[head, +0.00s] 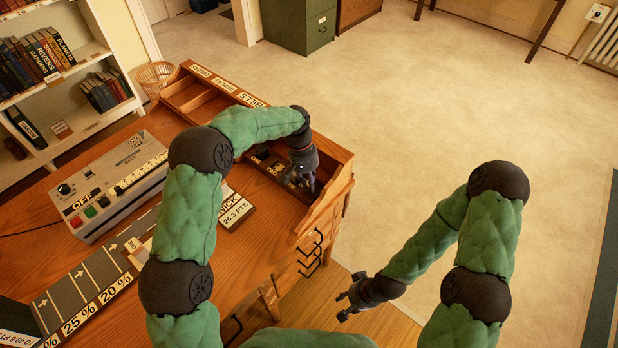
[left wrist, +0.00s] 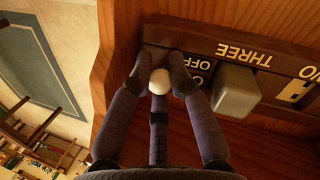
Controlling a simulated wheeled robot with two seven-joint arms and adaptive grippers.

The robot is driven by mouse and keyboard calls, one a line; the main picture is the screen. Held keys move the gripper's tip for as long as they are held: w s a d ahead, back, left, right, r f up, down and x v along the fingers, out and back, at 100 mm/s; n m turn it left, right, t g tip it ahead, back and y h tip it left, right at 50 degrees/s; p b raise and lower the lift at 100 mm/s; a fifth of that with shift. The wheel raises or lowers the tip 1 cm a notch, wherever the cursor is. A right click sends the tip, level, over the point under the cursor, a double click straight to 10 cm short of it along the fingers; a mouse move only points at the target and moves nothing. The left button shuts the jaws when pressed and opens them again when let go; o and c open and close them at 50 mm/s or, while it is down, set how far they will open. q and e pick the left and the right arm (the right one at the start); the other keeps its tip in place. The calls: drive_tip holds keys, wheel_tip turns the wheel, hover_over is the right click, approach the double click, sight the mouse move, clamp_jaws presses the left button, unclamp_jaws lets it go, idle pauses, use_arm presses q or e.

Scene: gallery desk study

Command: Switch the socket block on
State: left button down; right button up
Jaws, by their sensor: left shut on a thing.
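The socket block (left wrist: 215,42) is a dark strip along a wooden wall in the left wrist view. It bears the words "THREE" and "OFF", upside down there. A grey plug-like block (left wrist: 235,90) sits on it beside the "OFF" label. My left gripper (head: 312,187) reaches into the right end of the desk's compartmented top in the head view. In the left wrist view its fingers (left wrist: 160,68) are shut around a white round knob (left wrist: 160,82) next to the "OFF" label. The fingers hide part of the block. My right gripper (head: 341,307) is open and empty, low over the floor.
A grey control box (head: 112,185) with buttons stands on the desk at left. A labelled card (head: 238,209) lies near my left arm. The compartment walls (head: 335,150) rise close around my left gripper. Open floor (head: 440,120) lies to the right.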

use_arm(q)
drive_tip(key=shift+w+d+r+g+y+p, duration=0.25)
drive_tip(key=shift+g+y+p, duration=0.35)
drive_tip(key=shift+p, duration=1)
drive_tip(key=shift+w+d+f+g+y+p, duration=0.1)
drive_tip(key=shift+w+g+y+p, duration=0.1)
drive_tip(key=shift+g+p, duration=0.2)
drive_tip(key=shift+w+f+g+y+p, duration=0.1)
drive_tip(key=shift+g+y+p, duration=0.1)
drive_tip(key=shift+g+p, duration=0.2)
drive_tip(key=c, duration=1.4)
unclamp_jaws()
drive_tip(key=v, duration=1.2)
